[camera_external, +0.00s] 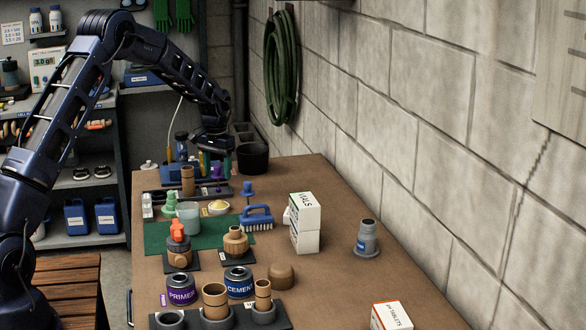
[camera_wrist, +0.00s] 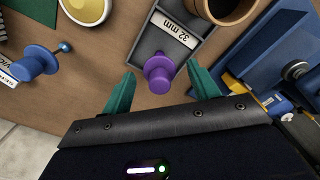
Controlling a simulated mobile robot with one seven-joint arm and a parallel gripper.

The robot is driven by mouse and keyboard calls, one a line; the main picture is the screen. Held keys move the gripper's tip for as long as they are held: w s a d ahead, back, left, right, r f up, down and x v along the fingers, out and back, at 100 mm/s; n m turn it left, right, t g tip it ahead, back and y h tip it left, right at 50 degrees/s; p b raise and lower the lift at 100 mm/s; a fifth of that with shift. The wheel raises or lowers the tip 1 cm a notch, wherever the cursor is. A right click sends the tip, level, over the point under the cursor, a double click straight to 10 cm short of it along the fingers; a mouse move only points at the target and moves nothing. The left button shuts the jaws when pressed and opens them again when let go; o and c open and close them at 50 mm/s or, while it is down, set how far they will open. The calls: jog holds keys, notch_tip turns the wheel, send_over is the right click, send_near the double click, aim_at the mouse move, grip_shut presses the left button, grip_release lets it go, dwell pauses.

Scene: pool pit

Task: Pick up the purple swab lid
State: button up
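The purple swab lid (camera_wrist: 159,73) is a small round cap with a knob and a thin stem. It lies between my fingertips in the wrist view, by the end of a grey tray labelled "32 mm" (camera_wrist: 165,45). In the external view the purple lid (camera_external: 217,173) shows just below my fingers. My gripper (camera_wrist: 161,74) is open, with one teal finger on each side of the lid and visible gaps to it. In the external view my gripper (camera_external: 214,164) points down over the far part of the bench. How high the fingertips are above the bench is hard to tell.
A blue swab lid (camera_wrist: 36,63) lies to the left, and a yellow-filled bowl (camera_wrist: 84,9) is beyond it. A brown pipe piece (camera_wrist: 222,8) stands on the grey tray. A blue tool holder (camera_wrist: 262,62) is close on the right. The purple-labelled primer can (camera_external: 180,291) stands nearer the front.

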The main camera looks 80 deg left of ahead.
jog(key=c, duration=0.9)
jog(key=shift+r, duration=0.1)
jog(key=shift+c, duration=0.2)
